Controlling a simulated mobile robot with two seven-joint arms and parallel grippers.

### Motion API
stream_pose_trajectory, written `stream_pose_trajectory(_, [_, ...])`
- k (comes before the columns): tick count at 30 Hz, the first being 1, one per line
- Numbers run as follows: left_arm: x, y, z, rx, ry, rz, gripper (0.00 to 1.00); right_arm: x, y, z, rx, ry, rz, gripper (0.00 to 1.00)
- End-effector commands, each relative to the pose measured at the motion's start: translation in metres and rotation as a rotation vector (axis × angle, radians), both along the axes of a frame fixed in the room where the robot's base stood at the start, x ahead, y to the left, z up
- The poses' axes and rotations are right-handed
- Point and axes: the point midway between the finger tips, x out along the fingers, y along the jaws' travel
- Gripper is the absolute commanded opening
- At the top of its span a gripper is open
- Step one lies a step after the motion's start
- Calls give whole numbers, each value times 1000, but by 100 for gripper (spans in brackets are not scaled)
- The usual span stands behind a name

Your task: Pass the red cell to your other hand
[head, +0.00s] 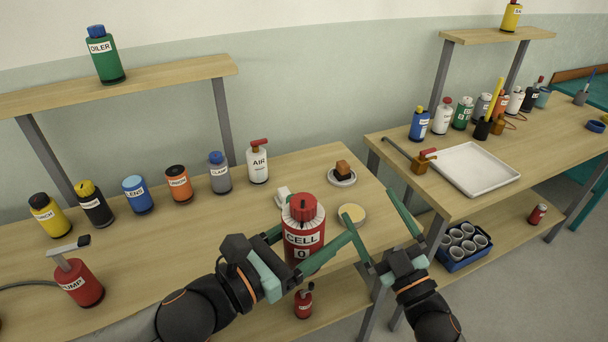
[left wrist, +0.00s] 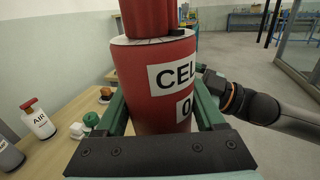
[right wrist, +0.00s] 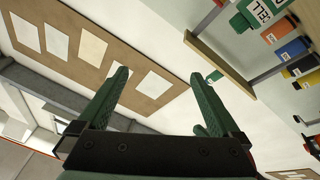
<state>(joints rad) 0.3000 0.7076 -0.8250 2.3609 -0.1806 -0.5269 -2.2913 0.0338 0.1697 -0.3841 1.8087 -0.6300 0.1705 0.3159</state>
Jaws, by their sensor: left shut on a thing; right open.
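The red cell (head: 305,213), a red cylinder with a narrower red top and a white CELL 0 label, is upright above the front of the left bench. My left gripper (head: 302,258) is shut on its body. In the left wrist view the cell (left wrist: 150,85) stands between the two green fingers. My right gripper (head: 368,207) is open and empty, just right of the cell, fingers pointing up and away. A gap shows between its fingers in the right wrist view (right wrist: 155,85), with no cell there.
A smaller red bottle (head: 303,303) stands below. The right bench holds a white tray (head: 474,168). A floor gap separates the benches.

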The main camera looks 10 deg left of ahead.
Motion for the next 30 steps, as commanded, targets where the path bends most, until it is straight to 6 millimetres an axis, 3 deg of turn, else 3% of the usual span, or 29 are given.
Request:
stream_pose_trajectory(1, [0, 0, 1, -1, -1, 0, 7, 4, 13, 29, -32, -97, 44, 100])
stream_pose_trajectory(6, [0, 0, 1, -1, -1, 0, 7, -3, 56, 100, -161, -373, 197, 100])
stream_pose_trajectory(12, [0, 0, 1, -1, -1, 0, 7, -24, 104, 158, -368, -651, 376, 100])
stream_pose_trajectory(21, [0, 0, 1, -1, -1, 0, 7, -77, 163, 203, -709, -939, 687, 100])
stream_pose_trajectory(30, [0, 0, 1, -1, -1, 0, 7, -149, 192, 205, -1100, -1031, 1058, 100])
